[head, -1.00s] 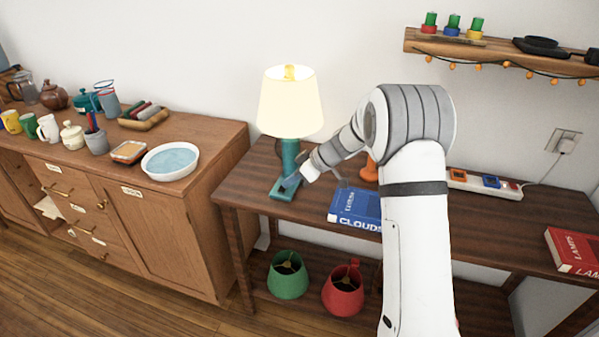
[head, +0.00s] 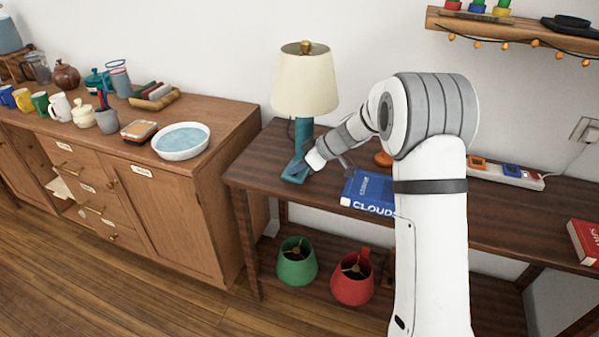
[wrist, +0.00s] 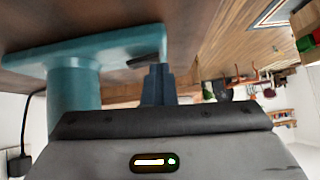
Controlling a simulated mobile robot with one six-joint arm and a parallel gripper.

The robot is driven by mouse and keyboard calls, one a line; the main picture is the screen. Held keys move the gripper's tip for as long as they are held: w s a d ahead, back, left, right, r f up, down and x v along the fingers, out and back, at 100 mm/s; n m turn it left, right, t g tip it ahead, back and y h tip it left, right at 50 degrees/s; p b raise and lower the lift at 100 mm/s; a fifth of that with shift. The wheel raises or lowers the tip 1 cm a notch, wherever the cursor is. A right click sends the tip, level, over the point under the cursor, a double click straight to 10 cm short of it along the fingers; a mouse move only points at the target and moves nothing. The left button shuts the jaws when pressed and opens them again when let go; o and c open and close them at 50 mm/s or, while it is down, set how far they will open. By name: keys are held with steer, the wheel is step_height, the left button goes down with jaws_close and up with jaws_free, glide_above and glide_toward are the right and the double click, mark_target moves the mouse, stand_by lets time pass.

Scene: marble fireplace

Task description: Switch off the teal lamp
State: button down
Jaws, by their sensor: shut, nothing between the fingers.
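The teal lamp (head: 303,130) stands upright at the left end of the dark wooden table. Its cream shade (head: 305,82) looks unlit. In the wrist view, which is upside down, its teal base and stem (wrist: 75,85) fill the left side. A dark switch (wrist: 146,61) sits on the base near its edge. My gripper (wrist: 158,70) is shut and empty, with its fingertips right at the switch; whether they touch it I cannot tell. In the head view my gripper (head: 303,163) is low beside the lamp's stem, over the base.
A blue book (head: 367,192) lies right of the lamp, partly behind my arm. An orange object (head: 383,159) and a power strip (head: 505,172) are farther right. A wooden cabinet (head: 150,200) stands at left.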

steer(key=shift+w+d, duration=0.1)
steer(key=shift+d, duration=0.2)
steer(key=shift+w, duration=0.15)
steer(key=shift+w+d+r, duration=0.15)
steer(key=shift+w+r, duration=0.05)
steer(key=shift+w, duration=0.35)
steer(key=s+b+v, duration=0.1)
steer(key=v, duration=0.9)
steer(key=shift+s+a+b, duration=0.2)
steer(key=shift+b, duration=0.1)
